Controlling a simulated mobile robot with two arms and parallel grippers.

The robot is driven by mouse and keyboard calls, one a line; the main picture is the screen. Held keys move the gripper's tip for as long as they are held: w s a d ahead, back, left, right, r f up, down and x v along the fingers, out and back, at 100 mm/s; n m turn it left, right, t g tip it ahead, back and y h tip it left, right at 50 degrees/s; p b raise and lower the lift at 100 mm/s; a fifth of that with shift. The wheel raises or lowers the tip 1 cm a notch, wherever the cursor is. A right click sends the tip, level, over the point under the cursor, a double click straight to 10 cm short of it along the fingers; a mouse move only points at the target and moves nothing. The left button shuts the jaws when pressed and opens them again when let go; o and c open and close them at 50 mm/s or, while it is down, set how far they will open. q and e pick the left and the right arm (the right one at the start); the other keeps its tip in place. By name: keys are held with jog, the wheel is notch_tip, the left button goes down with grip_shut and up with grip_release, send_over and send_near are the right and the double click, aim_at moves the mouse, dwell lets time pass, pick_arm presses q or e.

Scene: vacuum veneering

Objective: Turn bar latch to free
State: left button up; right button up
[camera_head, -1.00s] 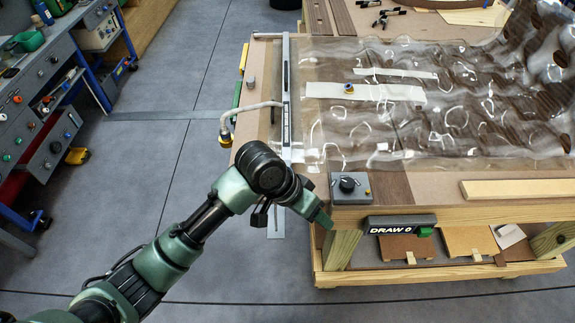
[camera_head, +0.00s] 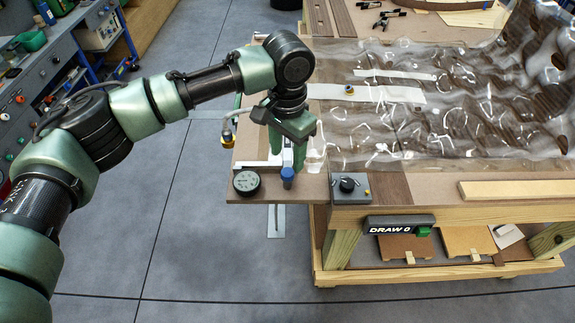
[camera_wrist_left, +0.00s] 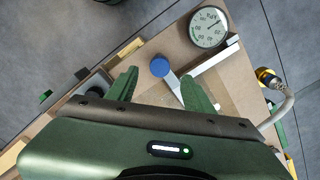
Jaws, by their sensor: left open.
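The bar latch is a short metal lever with a round blue knob (camera_head: 288,178), at the near end of the pale clamping bar (camera_head: 262,164) on the table's left side. My left gripper (camera_head: 286,158) points down over the latch from behind, its jaws apart. In the left wrist view the blue knob (camera_wrist_left: 160,67) and its lever lie between the two green fingers (camera_wrist_left: 160,80), with clear space on both sides; I see no contact. The lever runs back from the knob toward the bar (camera_wrist_left: 215,57). The gripper hides most of the latch's pivot. My right gripper is not in view.
A round dial gauge (camera_head: 247,182) sits left of the latch. A hose with a yellow-ringed fitting (camera_head: 228,139) hangs at the table's left edge. A knob box (camera_head: 349,187) stands to the right, and clear rippled film (camera_head: 450,110) covers the table.

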aim_at(287, 172)
pick_arm(q)
jog(key=shift+f+p, duration=0.45)
jog(key=shift+f, duration=2.25)
jog(key=shift+r, duration=0.1)
grip_shut()
